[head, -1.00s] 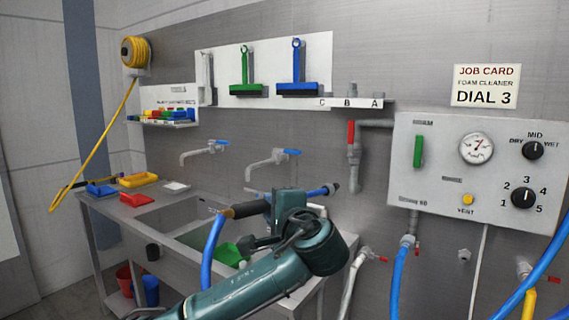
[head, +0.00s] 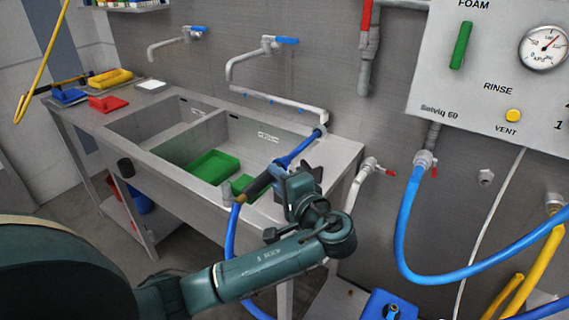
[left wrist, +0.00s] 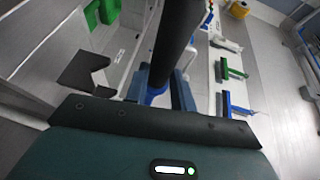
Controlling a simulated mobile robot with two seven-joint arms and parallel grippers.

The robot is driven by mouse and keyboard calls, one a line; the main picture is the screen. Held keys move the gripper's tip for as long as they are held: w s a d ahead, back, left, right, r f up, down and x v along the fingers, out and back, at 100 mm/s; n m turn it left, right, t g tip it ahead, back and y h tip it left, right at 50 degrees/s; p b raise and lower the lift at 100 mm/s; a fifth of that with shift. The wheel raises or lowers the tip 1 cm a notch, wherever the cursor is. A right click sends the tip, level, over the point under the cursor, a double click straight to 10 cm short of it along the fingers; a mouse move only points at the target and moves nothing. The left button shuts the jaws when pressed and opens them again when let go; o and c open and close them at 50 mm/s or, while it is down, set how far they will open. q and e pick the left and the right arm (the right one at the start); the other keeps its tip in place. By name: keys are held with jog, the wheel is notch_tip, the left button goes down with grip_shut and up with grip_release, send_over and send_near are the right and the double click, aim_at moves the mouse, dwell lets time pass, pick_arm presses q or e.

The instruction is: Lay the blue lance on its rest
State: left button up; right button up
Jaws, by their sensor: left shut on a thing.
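The blue lance (head: 290,160) has a blue front part and a brown and black grip, with a blue hose hanging from its lower end. My left gripper (head: 292,184) is shut on it near the sink's front right corner. The lance slants up to the right in the head view, its far end near a grey pipe end at the wall. In the left wrist view the dark lance (left wrist: 175,42) runs between the fingers (left wrist: 165,95). A black notched plate (left wrist: 85,72) shows beside it; I cannot tell whether it is the rest. My right gripper is not in view.
The steel sink (head: 345,158) holds green trays (head: 212,166). Red (head: 110,103), blue and yellow trays stand at its left end. Two blue-handled taps (head: 280,41) project above it. A control panel (head: 480,90) and hanging blue hose (head: 405,240) are at right.

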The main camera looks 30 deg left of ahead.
pick_arm(q)
jog(key=shift+s, duration=0.1)
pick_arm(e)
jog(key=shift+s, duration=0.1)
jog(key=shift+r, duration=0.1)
pick_arm(q)
notch_tip(320, 180, down, 4)
jog(key=shift+f+b, duration=0.15)
jog(key=shift+b, duration=1.05)
notch_tip(320, 180, down, 3)
jog(key=shift+f+b, duration=0.15)
jog(key=shift+b, duration=0.9)
jog(key=shift+d+f+b, duration=0.1)
jog(key=shift+f+b, duration=0.2)
jog(key=shift+f, duration=0.2)
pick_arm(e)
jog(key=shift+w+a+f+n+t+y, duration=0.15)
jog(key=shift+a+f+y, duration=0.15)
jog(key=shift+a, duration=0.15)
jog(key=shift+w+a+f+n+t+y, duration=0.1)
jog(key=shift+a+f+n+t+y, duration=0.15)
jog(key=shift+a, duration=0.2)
